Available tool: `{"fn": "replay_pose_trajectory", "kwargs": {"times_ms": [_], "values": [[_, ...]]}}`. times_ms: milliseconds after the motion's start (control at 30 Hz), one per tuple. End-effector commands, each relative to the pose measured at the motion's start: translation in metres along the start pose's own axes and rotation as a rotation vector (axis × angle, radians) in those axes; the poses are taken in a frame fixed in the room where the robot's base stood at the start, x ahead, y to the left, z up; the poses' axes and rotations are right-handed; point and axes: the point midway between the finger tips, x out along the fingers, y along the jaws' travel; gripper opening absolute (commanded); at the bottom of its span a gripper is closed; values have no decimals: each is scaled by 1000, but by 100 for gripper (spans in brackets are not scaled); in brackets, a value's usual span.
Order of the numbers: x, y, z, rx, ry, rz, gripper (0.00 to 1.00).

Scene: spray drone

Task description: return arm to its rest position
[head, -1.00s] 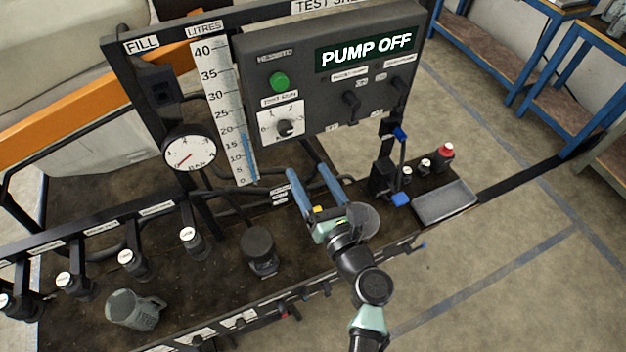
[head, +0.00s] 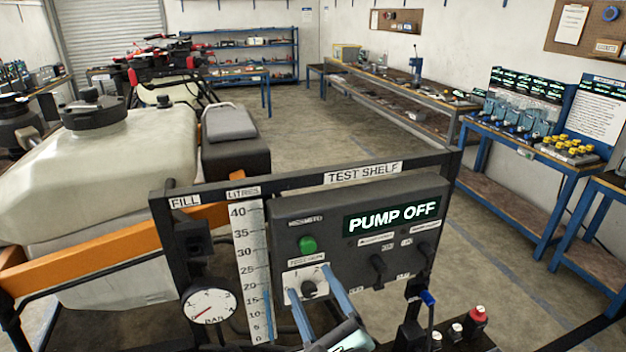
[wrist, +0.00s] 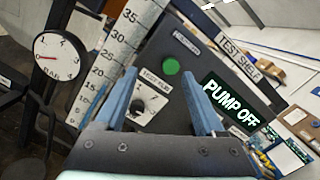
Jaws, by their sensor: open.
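My gripper (head: 318,306) shows at the bottom middle of the head view, its two blue fingers apart with nothing between them. In the wrist view my gripper (wrist: 165,100) is also open and empty. It is in front of the dark control panel (head: 277,224), which carries a green button (head: 307,245), a white-plated dial (head: 308,288) and a "PUMP OFF" display (head: 391,217). I cannot tell how far the fingers are from the panel. The rest of the arm is mostly out of view.
The black test shelf frame (head: 163,235) surrounds the panel, with a pressure gauge (head: 208,306) and a litre scale (head: 240,280) at left. A large cream tank (head: 130,165) and an orange bar (head: 110,248) stand behind. Blue-legged workbenches (head: 530,145) line the right; the floor between is clear.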

Motion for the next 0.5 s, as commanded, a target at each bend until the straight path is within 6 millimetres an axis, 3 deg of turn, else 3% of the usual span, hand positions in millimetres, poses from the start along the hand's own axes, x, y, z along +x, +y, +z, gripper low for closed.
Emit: {"fn": "replay_pose_trajectory", "kwargs": {"times_ms": [33,133,233,400,500], "values": [[12,-17,37,-244,-34,-27,71],[22,-48,104,-746,-49,-108,71],[18,-81,172,-1232,-18,-236,71],[-22,-132,282,-1939,180,-514,71],[-55,-153,331,-2228,362,-659,71]]}}
